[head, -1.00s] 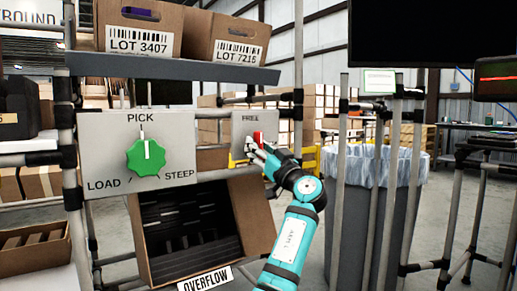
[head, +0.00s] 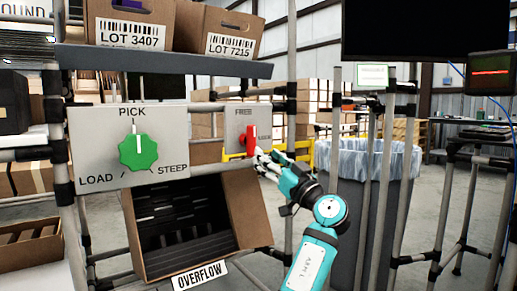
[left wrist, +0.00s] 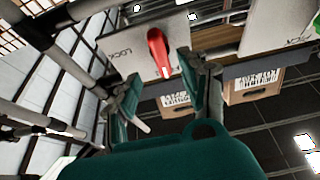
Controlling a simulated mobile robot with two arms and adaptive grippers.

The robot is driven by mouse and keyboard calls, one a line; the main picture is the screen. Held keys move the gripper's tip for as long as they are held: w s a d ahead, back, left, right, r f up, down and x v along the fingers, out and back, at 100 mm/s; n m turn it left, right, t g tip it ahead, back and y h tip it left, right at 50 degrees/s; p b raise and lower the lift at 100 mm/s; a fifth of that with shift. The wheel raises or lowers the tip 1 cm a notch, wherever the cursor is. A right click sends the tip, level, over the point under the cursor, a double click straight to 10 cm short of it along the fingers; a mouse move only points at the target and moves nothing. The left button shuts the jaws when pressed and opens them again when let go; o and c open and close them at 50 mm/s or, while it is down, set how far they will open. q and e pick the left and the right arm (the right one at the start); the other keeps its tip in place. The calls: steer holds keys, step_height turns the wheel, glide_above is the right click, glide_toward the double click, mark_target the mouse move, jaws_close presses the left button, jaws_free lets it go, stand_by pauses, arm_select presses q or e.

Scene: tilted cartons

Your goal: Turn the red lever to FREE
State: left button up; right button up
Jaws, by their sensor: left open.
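The red lever (head: 251,140) is on a small grey panel (head: 235,122) with FREE at its top and LOCK at its right. The lever stands about upright, its upper end towards FREE. My left gripper (head: 262,160) is open and empty, just below and right of the lever. In the left wrist view the fingers of my left gripper (left wrist: 158,75) are spread apart, with the lever beyond them. My right gripper is out of view.
A larger panel (head: 90,130) with a green knob (head: 139,150) is to the left. A tilted carton (head: 250,210) stands below, by the OVERFLOW label (head: 200,275). Lot boxes (head: 130,22) sit on the shelf above. A lined bin (head: 350,170) and pipe posts are right.

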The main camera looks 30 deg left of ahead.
arm_select(q)
steer(key=shift+v, duration=1.75)
steer(key=shift+w, duration=0.1)
